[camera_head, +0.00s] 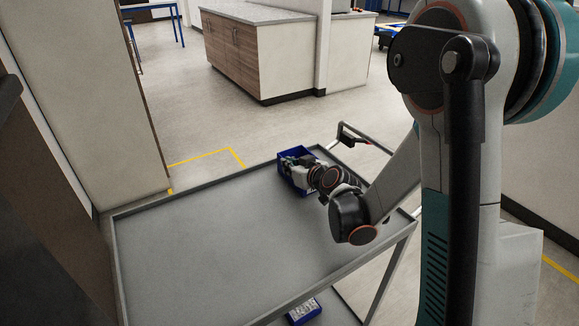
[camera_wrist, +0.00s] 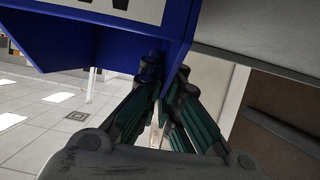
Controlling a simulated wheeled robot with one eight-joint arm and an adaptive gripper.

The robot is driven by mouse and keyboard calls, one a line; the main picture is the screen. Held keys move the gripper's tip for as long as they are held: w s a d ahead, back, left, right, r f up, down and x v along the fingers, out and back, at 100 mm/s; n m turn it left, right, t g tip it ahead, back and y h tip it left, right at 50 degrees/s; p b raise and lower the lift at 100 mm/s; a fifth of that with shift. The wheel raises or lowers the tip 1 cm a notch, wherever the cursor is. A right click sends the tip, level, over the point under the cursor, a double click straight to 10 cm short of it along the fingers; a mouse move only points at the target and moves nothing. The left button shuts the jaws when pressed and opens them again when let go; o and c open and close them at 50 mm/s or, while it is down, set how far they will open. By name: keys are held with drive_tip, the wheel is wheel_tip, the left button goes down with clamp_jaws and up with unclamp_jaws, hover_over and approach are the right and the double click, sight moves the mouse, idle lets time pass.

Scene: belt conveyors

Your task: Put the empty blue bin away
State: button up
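The blue bin (camera_head: 308,191) is at the far right corner of the grey cart top (camera_head: 220,235). My gripper (camera_head: 298,170) reaches over the bin and hides most of its inside, so I cannot see whether it is empty. In the wrist view the blue bin (camera_wrist: 120,38) fills the top, with part of a pale label at the upper edge. The fingers of my gripper (camera_wrist: 167,78) come close together with the edge of a blue wall between them, and appear shut on it.
A second blue bin (camera_head: 304,311) with small items in it sits below the cart top. The cart top is otherwise clear. A handle (camera_head: 352,138) rises at the cart's far end. A counter (camera_head: 258,50) stands beyond open floor, and a tall panel (camera_head: 90,90) at left.

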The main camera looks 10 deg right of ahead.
drive_tip(key=o, duration=0.4)
drive_tip(key=shift+o, duration=0.2)
drive_tip(key=shift+r, duration=0.2)
drive_tip(key=p+v, duration=0.3)
drive_tip(key=v, duration=0.9)
